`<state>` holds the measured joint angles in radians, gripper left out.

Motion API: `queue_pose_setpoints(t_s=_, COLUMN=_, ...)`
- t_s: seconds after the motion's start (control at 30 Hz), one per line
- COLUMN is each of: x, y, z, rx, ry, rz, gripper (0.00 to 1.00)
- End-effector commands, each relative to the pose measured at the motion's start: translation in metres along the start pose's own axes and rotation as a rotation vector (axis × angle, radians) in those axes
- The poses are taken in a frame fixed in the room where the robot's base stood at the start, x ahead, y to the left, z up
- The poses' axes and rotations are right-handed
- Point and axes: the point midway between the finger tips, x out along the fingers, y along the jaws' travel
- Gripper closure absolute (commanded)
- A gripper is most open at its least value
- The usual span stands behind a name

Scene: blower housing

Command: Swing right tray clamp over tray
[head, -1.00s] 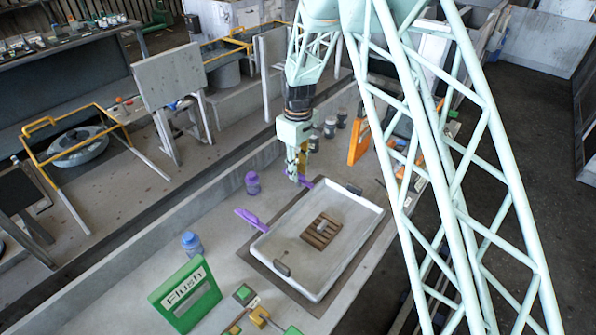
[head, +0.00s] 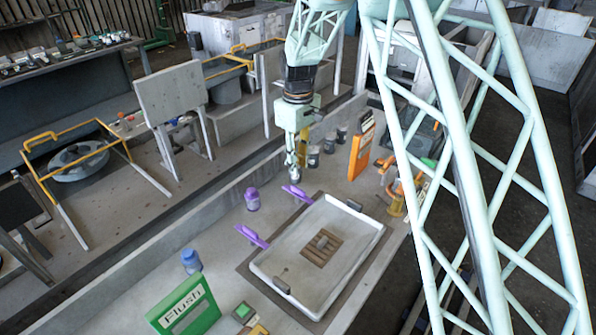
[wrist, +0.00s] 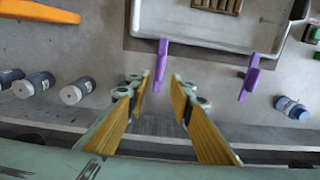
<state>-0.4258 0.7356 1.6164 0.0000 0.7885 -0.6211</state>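A white tray (head: 345,277) lies on the bench. Two purple clamps stand along its left long side. The right clamp (head: 298,194) is by the tray's upper-left corner, and the left clamp (head: 251,236) is further down that side. Both point outward from the tray; in the wrist view the clamps (wrist: 160,66) and (wrist: 248,76) sit below the tray's rim. My gripper (head: 291,176) is just above the right clamp's outer end. In the wrist view my gripper (wrist: 161,88) is open, its yellow-padded fingers apart, with the clamp's end ahead of the gap. Contact cannot be told.
A brown slatted block (head: 321,247) lies in the tray. A green Flush sign (head: 184,306) and an orange panel (head: 362,145) stand nearby. Dark jars (head: 329,143) are behind my gripper.

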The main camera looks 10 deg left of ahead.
Motion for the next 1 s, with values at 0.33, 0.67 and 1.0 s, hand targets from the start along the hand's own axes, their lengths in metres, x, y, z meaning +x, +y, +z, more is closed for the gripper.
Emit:
queue_pose_setpoints(t_s=0.33, x=-0.011, y=0.000, z=0.000, rx=0.000, ry=0.000, rz=0.000, gripper=0.79)
queue_pose_setpoints(t_s=0.67, x=-0.011, y=0.000, z=0.000, rx=0.000, ry=-0.001, rz=0.000, gripper=0.79)
queue_pose_setpoints(t_s=1.0, x=-0.028, y=0.002, z=0.011, rx=0.021, ry=0.007, rz=0.005, gripper=0.79)
